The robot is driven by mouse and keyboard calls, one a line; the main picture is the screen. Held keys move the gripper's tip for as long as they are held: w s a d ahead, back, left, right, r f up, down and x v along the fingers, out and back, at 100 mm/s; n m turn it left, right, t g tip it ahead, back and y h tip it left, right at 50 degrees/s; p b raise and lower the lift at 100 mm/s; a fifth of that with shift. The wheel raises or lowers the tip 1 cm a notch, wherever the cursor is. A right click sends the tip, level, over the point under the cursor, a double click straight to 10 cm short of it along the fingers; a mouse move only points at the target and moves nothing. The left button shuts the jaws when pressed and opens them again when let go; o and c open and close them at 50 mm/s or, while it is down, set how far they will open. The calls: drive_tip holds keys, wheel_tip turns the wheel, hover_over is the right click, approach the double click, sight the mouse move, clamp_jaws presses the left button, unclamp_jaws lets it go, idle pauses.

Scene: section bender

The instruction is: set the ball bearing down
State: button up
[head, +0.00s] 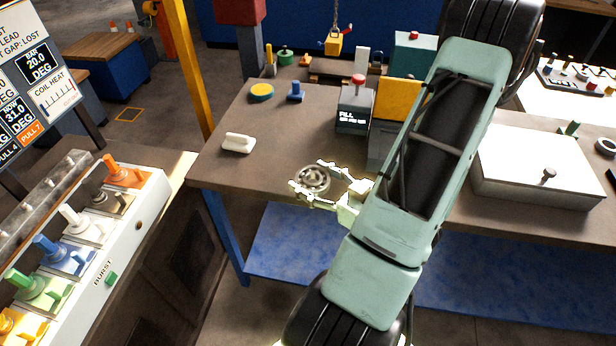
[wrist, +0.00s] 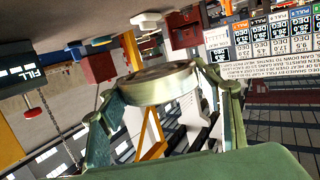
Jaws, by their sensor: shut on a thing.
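The ball bearing (head: 312,179) is a round metal ring with balls around its middle. In the head view it is between the two fingers of my gripper (head: 318,183), over the front edge area of the brown table (head: 262,170). In the wrist view the bearing (wrist: 160,84) is seen edge-on between the fingertips (wrist: 162,88), gripped on both sides. My gripper is shut on it. I cannot tell from the head view how high the bearing is above the tabletop.
A white handled block (head: 238,143) lies left of the bearing. A grey box marked FILL (head: 354,108) and a yellow box (head: 398,100) stand behind. A white case (head: 535,165) is at right. A panel of coloured levers (head: 75,250) stands at left.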

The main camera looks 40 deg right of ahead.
sight(312, 173)
drive_tip(key=shift+s+d, duration=0.15)
drive_tip(key=shift+s, duration=0.05)
drive_tip(key=shift+w+d+f+b, duration=0.25)
drive_tip(key=shift+w+f+b, duration=0.2)
drive_tip(key=shift+b, duration=0.6)
drive_tip(key=shift+w+d+f+b, duration=0.35)
drive_tip(key=shift+w+b, duration=0.25)
drive_tip(key=shift+b, duration=0.65)
drive_tip(key=w+b, duration=0.1)
drive_tip(key=b, duration=0.2)
drive_tip(key=w+d+f+b, duration=0.1)
drive_tip(key=b, duration=0.3)
drive_tip(key=w+d+f+b, duration=0.1)
drive_tip(key=w+f, duration=0.1)
drive_tip(key=w+d+f+b, duration=0.3)
drive_tip(key=w+f+b, duration=0.1)
drive_tip(key=w, duration=0.1)
drive_tip(key=shift+w+d+f, duration=0.1)
drive_tip(key=shift+d+f, duration=0.1)
drive_tip(key=shift+d, duration=0.15)
drive_tip(key=shift+w+d+f+b, duration=0.1)
drive_tip(key=shift+w+f+b, duration=0.1)
drive_tip(key=shift+f+b, duration=0.65)
drive_tip(key=shift+w+d+f+b, duration=0.1)
drive_tip(key=shift+w+f+b, duration=0.05)
drive_tip(key=shift+f+b, duration=0.65)
